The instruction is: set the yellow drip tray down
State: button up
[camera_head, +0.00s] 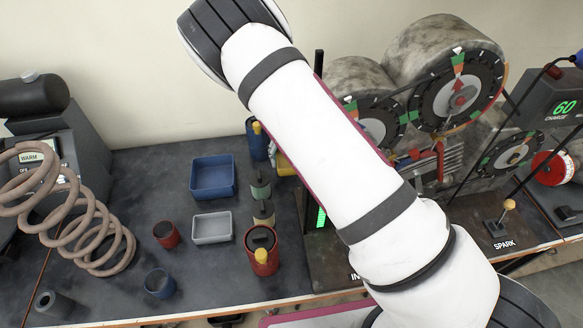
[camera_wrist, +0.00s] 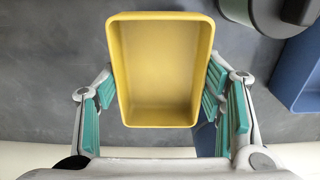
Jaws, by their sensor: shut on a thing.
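The yellow drip tray (camera_wrist: 160,116) is a rectangular, open-topped, empty tray in the middle of the wrist view. My gripper (camera_wrist: 160,82) has its teal-padded fingers on both sides of the tray and is shut on it. Whether the tray touches the bench cannot be told. In the head view a small yellow edge, likely the tray (camera_head: 285,165), shows beside my arm; the rest of it and my gripper are hidden behind the arm.
The dark bench (camera_head: 120,190) bears a blue tray (camera_head: 212,190), a grey tray (camera_head: 212,241), a red can (camera_head: 265,236), green canisters (camera_head: 260,188), a red cup (camera_head: 166,237) and a blue cup (camera_head: 159,295). A coil (camera_head: 80,215) stands left, dial machinery (camera_head: 455,95) right.

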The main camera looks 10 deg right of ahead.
jog(key=shift+f, duration=2.3)
jog(key=shift+f, duration=0.1)
jog(key=o, duration=1.2)
jog(key=shift+c, duration=0.2)
jog(key=shift+a, duration=0.1)
